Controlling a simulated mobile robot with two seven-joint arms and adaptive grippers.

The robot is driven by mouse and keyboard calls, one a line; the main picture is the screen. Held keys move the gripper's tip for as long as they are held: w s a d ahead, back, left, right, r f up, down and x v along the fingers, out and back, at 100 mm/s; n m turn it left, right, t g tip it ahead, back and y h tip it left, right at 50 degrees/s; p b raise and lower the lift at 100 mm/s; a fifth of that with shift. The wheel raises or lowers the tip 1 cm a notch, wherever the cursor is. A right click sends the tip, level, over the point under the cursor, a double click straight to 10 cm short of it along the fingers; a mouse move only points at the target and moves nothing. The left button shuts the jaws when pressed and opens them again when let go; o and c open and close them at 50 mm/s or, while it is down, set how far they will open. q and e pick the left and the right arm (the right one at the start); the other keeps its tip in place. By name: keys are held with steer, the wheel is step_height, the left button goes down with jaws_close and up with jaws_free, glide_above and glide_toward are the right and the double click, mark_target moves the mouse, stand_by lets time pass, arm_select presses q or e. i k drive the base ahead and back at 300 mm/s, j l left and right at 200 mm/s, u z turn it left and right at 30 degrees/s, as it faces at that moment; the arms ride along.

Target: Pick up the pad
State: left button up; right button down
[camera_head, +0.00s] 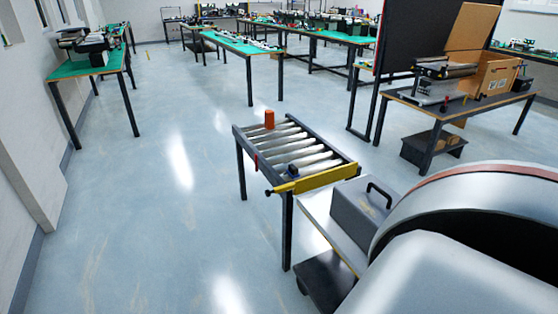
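I cannot make out anything that is clearly a pad. A mini roller conveyor (284,159) on dark legs stands in the middle of the view. An orange cylinder-like object (269,118) stands upright at its far left corner. A small dark blue object (292,170) sits near its front edge, too small to identify. Neither of my grippers is in view.
A grey case (362,210) with a black handle rests on a low table (325,222) right of the conveyor. A wooden bench (460,110) with equipment and a cardboard box (498,76) is at the right. Green-topped benches (232,44) stand behind. Floor at left is clear.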

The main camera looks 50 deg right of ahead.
mark_target(292, 170)
steer(key=i+z, duration=0.3)
steer(key=i+j+z, duration=0.25)
steer(key=i, duration=0.25)
steer(key=i+j+z, duration=0.15)
steer(key=i+z, duration=0.4)
steer(key=z, duration=0.2)
steer(key=i+j+z, duration=0.2)
steer(key=z, duration=0.25)
steer(key=i+j+z, duration=0.3)
steer(key=z, duration=0.15)
steer(key=i+j+z, duration=0.15)
steer(key=j+z, duration=0.15)
steer(key=z, duration=0.15)
steer(key=i+j+z, duration=0.15)
steer(key=j+z, duration=0.3)
steer(key=l, duration=0.1)
